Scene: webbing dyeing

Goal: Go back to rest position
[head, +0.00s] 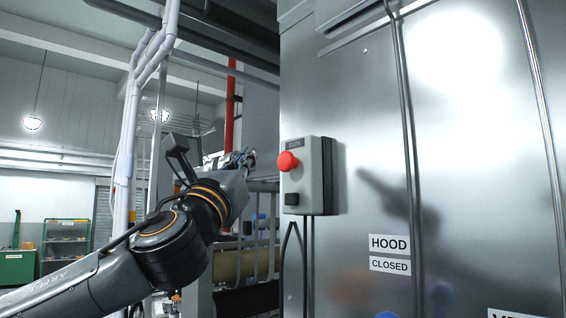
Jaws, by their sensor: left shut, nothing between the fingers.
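My left gripper (243,158) is in the middle of the head view, at the end of my dark left arm that comes in from the lower left. Its fingers are shut with nothing between them. It points toward a grey control box (320,178) on the metal hood panel, near the box's red button (288,161). A gap shows between the fingertips and the button in the picture; the exact depth is hard to tell. My right gripper is not in view.
The steel panel (460,130) fills the right side, with HOOD and CLOSED labels (390,264). Wrapped white pipes (130,140) stand behind my arm. Rollers and rails (245,265) lie below the gripper. Green shelving (65,245) stands far off at left.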

